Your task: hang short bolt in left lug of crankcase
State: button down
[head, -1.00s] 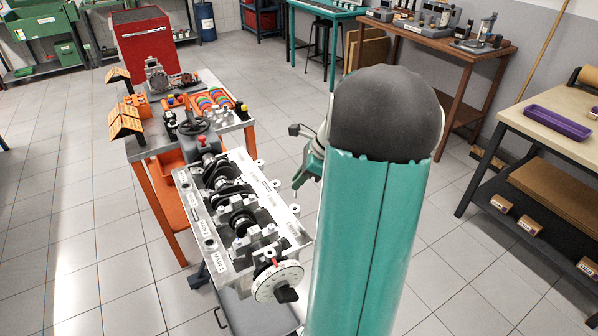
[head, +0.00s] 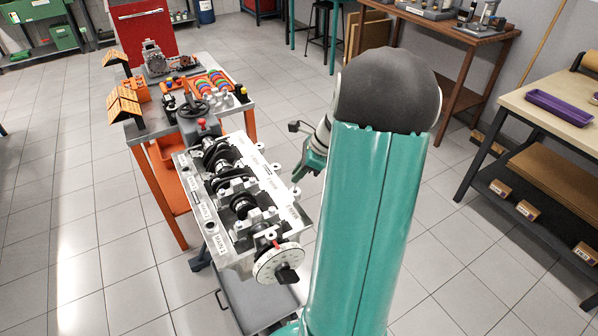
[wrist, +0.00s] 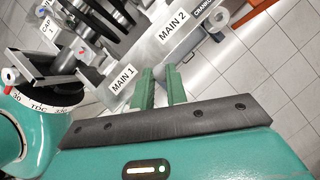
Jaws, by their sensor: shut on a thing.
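The crankcase (head: 262,177) is a long grey block with its crankshaft showing, held on a stand; its label-side rail also shows in the wrist view (wrist: 150,54). Small ring-shaped lugs stick out along its right side in the head view, one near the front (head: 296,192). A round lug (wrist: 219,18) also shows beside the MAIN 2 label in the wrist view. My gripper (wrist: 162,76) has its green fingers close together, beside the MAIN 1 end of the rail. In the head view my gripper (head: 299,174) is just above the right edge. The short bolt cannot be made out between the fingers.
A white degree wheel (head: 277,263) sits on the crankcase's front end. Behind stands an orange-legged table (head: 143,142) with tools and parts. A bench with a purple tray (head: 560,107) is at right. The tiled floor is open at left.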

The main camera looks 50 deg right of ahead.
aim_at(299, 192)
jog(key=shift+f, duration=2.35)
dwell(1.2)
jog(key=c, duration=1.6)
grip_release()
jog(key=shift+c, duration=0.2)
jog(key=shift+r, duration=0.6)
jog(key=shift+r, duration=0.35)
jog(key=shift+r, duration=0.55)
jog(key=o, duration=0.6)
jog(key=shift+c, duration=0.2)
